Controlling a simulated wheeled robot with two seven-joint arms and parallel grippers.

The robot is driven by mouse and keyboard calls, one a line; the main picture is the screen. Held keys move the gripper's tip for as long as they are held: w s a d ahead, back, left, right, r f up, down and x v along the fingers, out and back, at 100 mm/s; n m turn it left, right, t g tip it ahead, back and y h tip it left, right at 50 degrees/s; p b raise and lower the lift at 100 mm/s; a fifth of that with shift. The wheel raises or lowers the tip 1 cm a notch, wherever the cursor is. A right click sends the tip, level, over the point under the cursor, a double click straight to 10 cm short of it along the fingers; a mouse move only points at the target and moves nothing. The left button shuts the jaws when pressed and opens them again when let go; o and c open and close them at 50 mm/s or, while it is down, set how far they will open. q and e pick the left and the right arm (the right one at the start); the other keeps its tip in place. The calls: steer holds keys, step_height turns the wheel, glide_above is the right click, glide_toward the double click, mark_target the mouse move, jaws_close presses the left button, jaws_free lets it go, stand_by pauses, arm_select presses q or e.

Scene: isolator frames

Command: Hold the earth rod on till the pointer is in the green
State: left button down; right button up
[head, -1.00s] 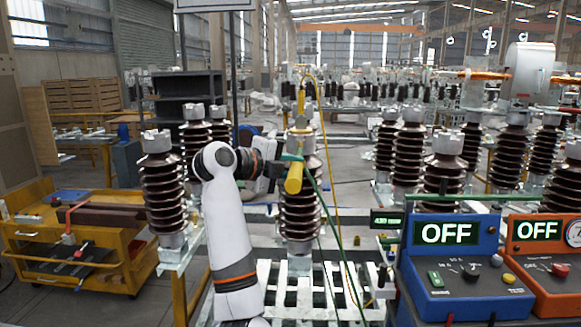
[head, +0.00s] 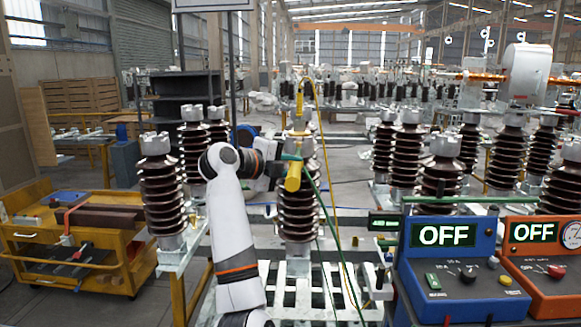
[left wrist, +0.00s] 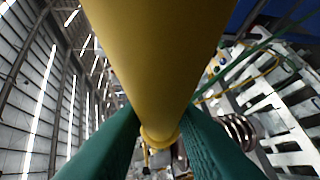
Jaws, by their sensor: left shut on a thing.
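The earth rod (head: 293,177) is yellow, and its thick handle end points towards me in the head view. My left gripper (head: 290,158) has green fingers shut on the rod. In the left wrist view the rod (left wrist: 160,60) fills the middle between the two green fingers (left wrist: 158,125). The rod's far end (head: 299,100) shows at the top of the middle brown insulator (head: 299,210); I cannot tell whether it touches. A dial (head: 573,235) on the orange box is cut by the right edge, and its pointer is too small to read. My right gripper is out of view.
A blue box (head: 450,235) and an orange box (head: 540,280) both show OFF at the right. A small dark display (head: 385,222) stands left of them. A green cable (head: 335,225) hangs from the rod. An orange trolley (head: 75,235) stands at the left.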

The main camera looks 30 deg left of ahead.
arm_select(q)
steer(key=shift+w+a+r, duration=0.1)
steer(key=shift+w+a, duration=0.2)
steer(key=shift+w, duration=0.1)
steer(key=shift+r, duration=0.1)
stand_by(1.6)
stand_by(0.9)
stand_by(1.0)
steer(key=shift+s+d+f+b, duration=0.15)
steer(key=shift+s+f+b, duration=0.1)
steer(key=shift+b, duration=0.15)
steer(key=s+d+b, duration=0.1)
steer(key=s, duration=0.1)
steer(key=s+d, duration=0.1)
steer(key=s+d+b, duration=0.1)
steer(key=s, duration=0.1)
steer(key=shift+s+d+b, duration=0.3)
steer(key=shift+s, duration=0.05)
steer(key=shift+s+d+r, duration=0.1)
steer(key=shift+s+d, duration=0.25)
steer(key=shift+s, duration=0.2)
steer(key=shift+s+d+r, duration=0.1)
steer(key=shift+s+d, duration=0.2)
steer(key=shift+s, duration=0.2)
steer(key=shift+f, duration=0.1)
